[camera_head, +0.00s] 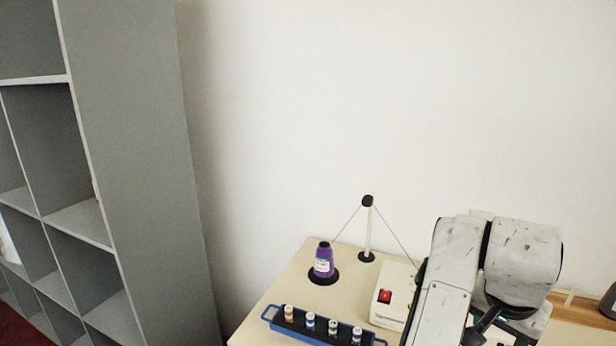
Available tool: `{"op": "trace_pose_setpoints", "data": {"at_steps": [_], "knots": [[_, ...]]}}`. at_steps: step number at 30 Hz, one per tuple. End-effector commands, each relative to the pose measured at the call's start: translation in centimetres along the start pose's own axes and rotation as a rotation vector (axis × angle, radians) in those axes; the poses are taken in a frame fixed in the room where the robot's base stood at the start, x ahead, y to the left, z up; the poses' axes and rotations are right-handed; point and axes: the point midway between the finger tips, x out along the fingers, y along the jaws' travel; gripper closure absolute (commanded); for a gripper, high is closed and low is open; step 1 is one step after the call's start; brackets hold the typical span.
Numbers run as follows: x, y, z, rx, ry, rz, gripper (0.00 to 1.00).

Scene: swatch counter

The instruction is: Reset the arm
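My arm (455,270) shows at the lower right of the head view, as bulky, scuffed white links with dark joints. It stands in front of the right part of the counter (290,285) and hides some of it. A dark part shows low between the links, but I cannot make out any fingertips. My gripper is not visible, so whether it holds anything does not show.
A blue tray (269,314) with several small labelled bottles lies at the counter's front. Behind it are a purple bottle (323,262) on a black disc, a thin post (368,228) with cords, and a white box (393,293) with a red switch. Grey shelves (135,150) stand left.

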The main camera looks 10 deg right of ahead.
Motion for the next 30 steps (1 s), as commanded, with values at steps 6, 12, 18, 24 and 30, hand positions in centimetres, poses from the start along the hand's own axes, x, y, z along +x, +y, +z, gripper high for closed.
{"op": "trace_pose_setpoints", "data": {"at_steps": [6, 12, 18, 24, 30], "knots": [[1.1, 0.8, 0.0, -0.044, 0.03, 0.01, 0.46], [2.5, 1.7, 0.3, -0.105, 0.06, 0.02, 0.46], [4.6, 2.9, 1.0, -0.204, 0.095, 0.031, 0.46], [8.1, 5.1, 3.4, -0.379, 0.113, 0.039, 0.46], [12.2, 7.8, 8.7, -0.606, 0.072, 0.012, 0.46]]}}
